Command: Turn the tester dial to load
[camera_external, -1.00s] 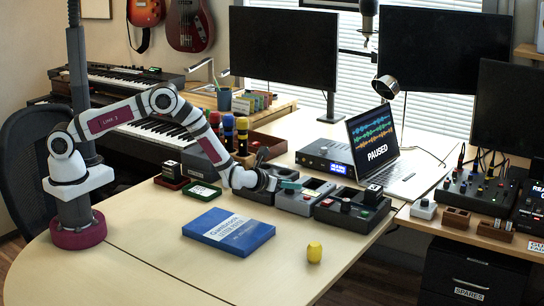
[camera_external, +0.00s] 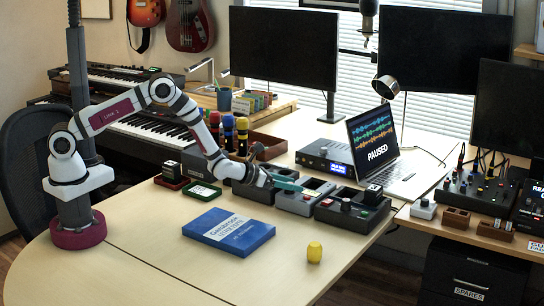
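A row of boxy devices stands on the table: a dark one at left (camera_external: 253,194), a grey one (camera_external: 296,206) in the middle and a dark one at right (camera_external: 345,218). The right one has a round knob (camera_external: 346,204) and a small red part on top. I cannot tell for sure which is the tester; dial markings are too small to read. My gripper (camera_external: 289,184) is low over the left and grey devices. A teal piece shows at its tip; whether it is held or part of the gripper is unclear. The fingers are too small to judge.
A blue book (camera_external: 229,231) and a yellow object (camera_external: 314,252) lie in front on the table. Bottles (camera_external: 228,132) stand behind my forearm.

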